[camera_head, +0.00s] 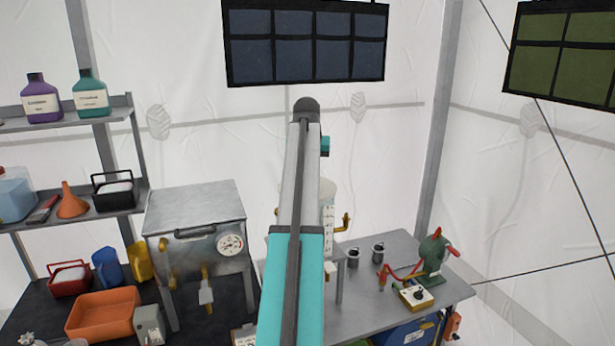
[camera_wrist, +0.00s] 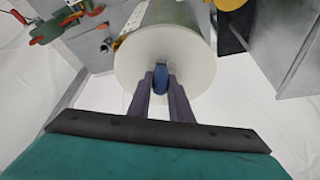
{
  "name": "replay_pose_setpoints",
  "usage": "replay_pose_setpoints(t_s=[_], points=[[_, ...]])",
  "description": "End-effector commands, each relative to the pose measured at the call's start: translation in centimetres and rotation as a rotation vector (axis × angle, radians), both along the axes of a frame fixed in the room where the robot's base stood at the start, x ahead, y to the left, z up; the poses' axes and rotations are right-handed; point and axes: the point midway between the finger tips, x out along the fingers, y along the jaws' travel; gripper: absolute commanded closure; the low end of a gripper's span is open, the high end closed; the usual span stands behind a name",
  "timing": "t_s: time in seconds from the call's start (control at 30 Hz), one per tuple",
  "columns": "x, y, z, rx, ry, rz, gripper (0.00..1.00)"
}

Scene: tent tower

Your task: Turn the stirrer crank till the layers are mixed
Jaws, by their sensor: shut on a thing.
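The stirrer vessel is a pale upright cylinder (camera_head: 327,215), partly hidden behind my arm in the head view. In the wrist view its round cream top (camera_wrist: 190,62) faces the camera, with the greenish side wall (camera_wrist: 174,12) beyond it. My gripper (camera_wrist: 160,82) is over this top, its two dark fingers shut on a small blue crank knob (camera_wrist: 160,73). The knob sits in front of the lower middle of the top. The rest of the crank is hidden. The layers inside cannot be made out. My gripper is hidden by my arm in the head view.
A metal box with a dial (camera_head: 197,225) stands left of the vessel. On the right, a grey table (camera_head: 405,250) holds two small metal cups (camera_head: 365,255), a green device (camera_head: 433,252) and a yellow box (camera_head: 415,297). Brass taps (camera_head: 345,222) stick out beside the vessel.

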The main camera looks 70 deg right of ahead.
Motion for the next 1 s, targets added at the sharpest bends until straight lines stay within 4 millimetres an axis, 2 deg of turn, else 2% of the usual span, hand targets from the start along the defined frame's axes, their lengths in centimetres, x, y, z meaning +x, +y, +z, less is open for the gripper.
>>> replay_pose_setpoints(t_s=[0.33,0.83,0.87,0.93,1.0], points=[[-0.84,-0.24,-0.30,0.010,0.003,0.157,1.00],[-1.03,-0.33,-0.25,0.010,0.005,0.179,1.00],[-1.03,-0.34,-0.25,0.009,0.005,0.179,0.78],[-1.02,-0.36,-0.24,0.008,0.005,0.179,0.67],[-0.99,-0.39,-0.19,0.007,0.005,0.179,0.63]])
